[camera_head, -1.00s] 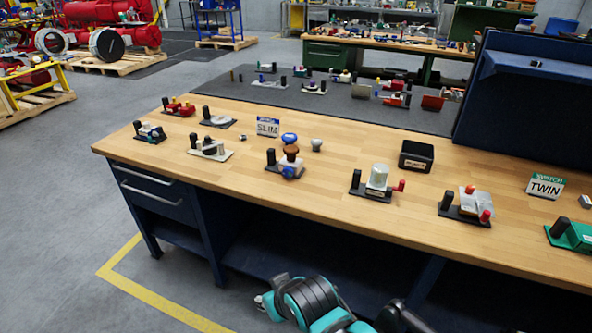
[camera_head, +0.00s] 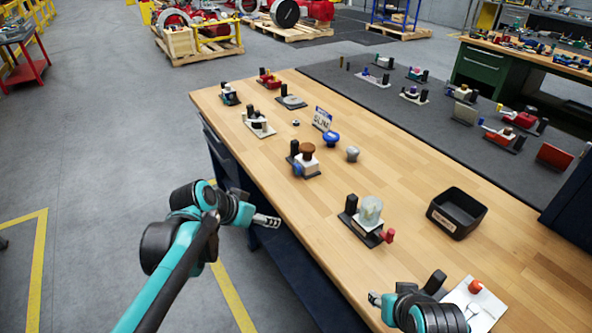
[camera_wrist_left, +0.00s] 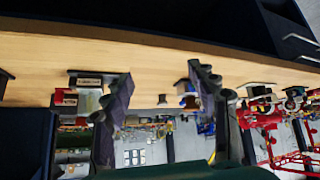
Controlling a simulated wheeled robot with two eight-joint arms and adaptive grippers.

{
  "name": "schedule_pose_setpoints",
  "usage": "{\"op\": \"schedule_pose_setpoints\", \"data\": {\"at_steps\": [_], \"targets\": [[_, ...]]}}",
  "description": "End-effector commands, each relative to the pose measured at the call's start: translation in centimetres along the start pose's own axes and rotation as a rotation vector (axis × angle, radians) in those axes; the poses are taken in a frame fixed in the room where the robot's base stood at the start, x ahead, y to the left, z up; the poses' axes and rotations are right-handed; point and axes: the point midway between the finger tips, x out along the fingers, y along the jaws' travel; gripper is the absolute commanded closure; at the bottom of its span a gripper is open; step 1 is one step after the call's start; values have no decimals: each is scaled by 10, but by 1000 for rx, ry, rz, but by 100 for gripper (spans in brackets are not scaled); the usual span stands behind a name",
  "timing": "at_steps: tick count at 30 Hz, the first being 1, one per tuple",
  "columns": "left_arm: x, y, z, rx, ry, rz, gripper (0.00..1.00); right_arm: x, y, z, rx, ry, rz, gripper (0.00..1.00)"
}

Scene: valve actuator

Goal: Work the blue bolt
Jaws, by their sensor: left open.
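I cannot make out for certain which part is the blue bolt. A device with a brown round knob (camera_head: 307,151) on a dark plate has a small blue part (camera_head: 298,170) low on its near side. A loose-looking blue knob (camera_head: 332,139) stands just behind it. A small device with blue on it (camera_head: 229,94) stands at the far left bench corner. My left gripper (camera_head: 267,221) is at the bench's front edge, apart from all devices; the left wrist view shows its jaws (camera_wrist_left: 163,82) open and empty. My right gripper (camera_head: 375,298) is low at the right; its fingers are too small to judge.
A white plate with an orange-red knob (camera_head: 475,287) is near my right arm.

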Motion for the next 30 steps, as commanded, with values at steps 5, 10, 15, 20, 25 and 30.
{"op": "schedule_pose_setpoints", "data": {"at_steps": [5,10,15,20,25,30], "targets": [[48,-29,-61,138,95,108,41,-2,0,-2,0,0,0,60],[98,-59,-103,276,217,187,41,-4,0,-3,0,0,0,60],[144,-89,-128,404,351,232,41,-5,0,-4,0,0,0,60],[173,-107,-137,489,447,245,41,-6,0,-4,0,0,0,60],[187,-116,-140,529,494,246,41,-6,0,-4,0,0,0,60],[198,-112,-143,537,501,247,41,-2,0,-2,0,0,0,60]]}}
